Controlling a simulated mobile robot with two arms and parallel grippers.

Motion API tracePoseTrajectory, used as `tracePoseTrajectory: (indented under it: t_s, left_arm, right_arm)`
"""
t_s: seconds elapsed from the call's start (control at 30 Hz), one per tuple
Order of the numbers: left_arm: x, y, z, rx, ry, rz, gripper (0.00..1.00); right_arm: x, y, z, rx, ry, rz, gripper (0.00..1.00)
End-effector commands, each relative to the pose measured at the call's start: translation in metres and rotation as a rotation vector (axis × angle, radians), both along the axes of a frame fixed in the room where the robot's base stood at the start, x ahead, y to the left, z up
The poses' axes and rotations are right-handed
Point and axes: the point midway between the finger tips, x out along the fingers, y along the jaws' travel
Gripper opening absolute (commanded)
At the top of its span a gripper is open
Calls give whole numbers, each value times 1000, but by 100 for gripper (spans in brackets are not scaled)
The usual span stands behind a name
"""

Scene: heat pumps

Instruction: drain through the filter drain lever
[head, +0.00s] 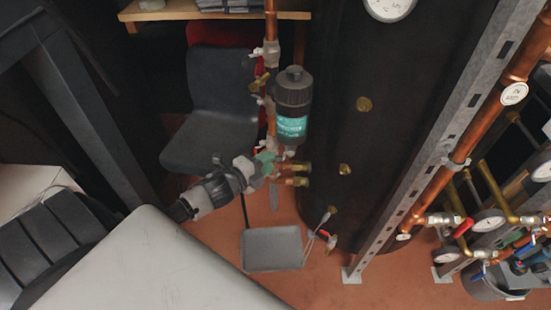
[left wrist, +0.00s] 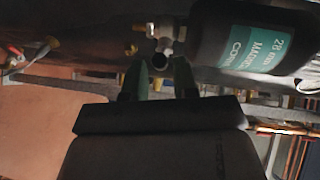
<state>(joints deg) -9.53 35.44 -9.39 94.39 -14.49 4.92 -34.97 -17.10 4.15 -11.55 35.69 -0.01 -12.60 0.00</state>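The filter (head: 292,105) is a black canister with a teal label, upright on the copper pipe; its labelled side also shows in the left wrist view (left wrist: 255,45). Brass and metal fittings (head: 295,181) sit below it. My left gripper (head: 266,165) is just below and left of the canister, close to these fittings. In the left wrist view, its two greenish fingers (left wrist: 158,84) stand apart with a gap between them. A dark round outlet (left wrist: 160,61) shows just beyond the gap. I cannot make out the drain lever clearly. My right gripper is not in view.
A dark tank (head: 385,140) stands right of the filter, behind a grey metal upright (head: 455,130). A grey chair (head: 215,120) is behind left. A grey dustpan-like tray (head: 272,249) is on the reddish floor. Pipes with gauges (head: 488,221) crowd the right.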

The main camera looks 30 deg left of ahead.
Motion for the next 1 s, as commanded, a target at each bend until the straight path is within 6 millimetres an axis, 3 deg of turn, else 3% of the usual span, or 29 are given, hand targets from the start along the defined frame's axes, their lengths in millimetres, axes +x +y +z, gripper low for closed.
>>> tracePoseTrajectory:
  t_s: [0.2,0.57,0.8,1.0]
  left_arm:
    - [25,-6,-4,-1,-1,1,28]
    - [31,-8,-5,-1,1,0,28]
    - [31,-8,-5,-1,1,0,0]
    - [31,-8,-6,-7,-2,1,0]
  right_arm:
    - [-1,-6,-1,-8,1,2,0]
    - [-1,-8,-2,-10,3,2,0]
    - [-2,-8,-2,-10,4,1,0]
    - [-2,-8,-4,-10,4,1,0]
